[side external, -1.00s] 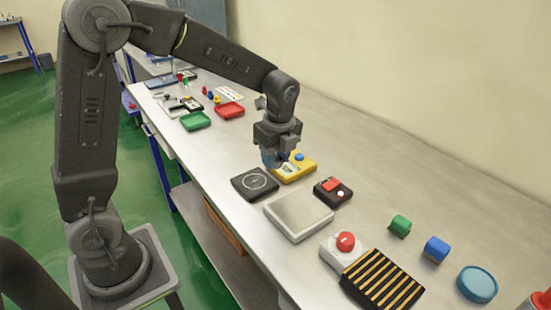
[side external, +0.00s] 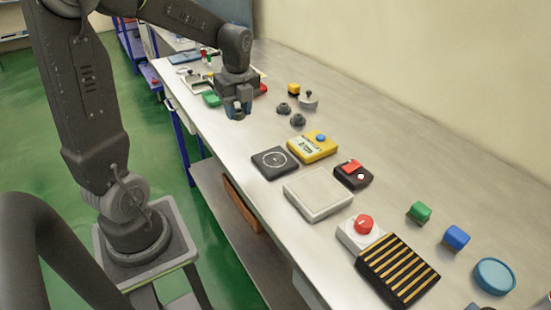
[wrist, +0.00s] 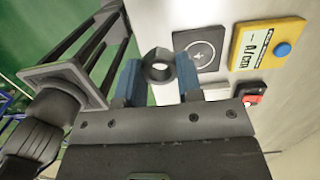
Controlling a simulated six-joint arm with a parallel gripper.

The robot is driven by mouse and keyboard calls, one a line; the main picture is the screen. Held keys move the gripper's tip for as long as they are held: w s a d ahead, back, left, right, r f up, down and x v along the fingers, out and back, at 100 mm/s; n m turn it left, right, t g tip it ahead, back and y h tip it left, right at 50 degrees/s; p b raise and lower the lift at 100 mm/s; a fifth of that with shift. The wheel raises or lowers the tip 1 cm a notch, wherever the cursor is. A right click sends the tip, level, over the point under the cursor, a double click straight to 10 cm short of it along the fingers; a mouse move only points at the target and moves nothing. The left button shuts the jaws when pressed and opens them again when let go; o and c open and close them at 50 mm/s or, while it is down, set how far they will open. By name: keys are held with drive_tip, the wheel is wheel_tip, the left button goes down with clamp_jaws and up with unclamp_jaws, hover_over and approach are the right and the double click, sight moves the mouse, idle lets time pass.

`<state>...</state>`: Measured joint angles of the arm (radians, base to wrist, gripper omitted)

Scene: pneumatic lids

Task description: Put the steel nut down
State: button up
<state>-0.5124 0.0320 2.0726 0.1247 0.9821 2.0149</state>
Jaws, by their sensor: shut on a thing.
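The steel nut (wrist: 159,66) is a dark grey ring with a round hole, seen in the wrist view between the two blue fingertips of my gripper (wrist: 158,80). My gripper is shut on it. In the side view my gripper (side external: 238,108) points down above the left edge of the bench, and the nut shows only as a small grey patch between the fingers. The gripper is left of and behind the black pad with a white circle (side external: 274,162). I cannot tell the exact height of the nut over the bench.
A yellow meter (side external: 313,147), a silver plate (side external: 318,194) and a black box with a red switch (side external: 353,174) stand near the pad. Several small dark knobs (side external: 298,120) stand behind.

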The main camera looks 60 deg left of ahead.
drive_tip(key=shift+s+a+r, duration=0.15)
drive_tip(key=shift+s+a, duration=0.35)
drive_tip(key=shift+s, duration=0.05)
hover_over(274, 159)
drive_tip(key=f, duration=0.7)
drive_tip(key=shift+d, duration=0.2)
drive_tip(key=shift+f, duration=2)
drive_tip(key=shift+f, duration=0.15)
drive_tip(key=o, duration=0.9)
drive_tip(key=shift+o, duration=0.2)
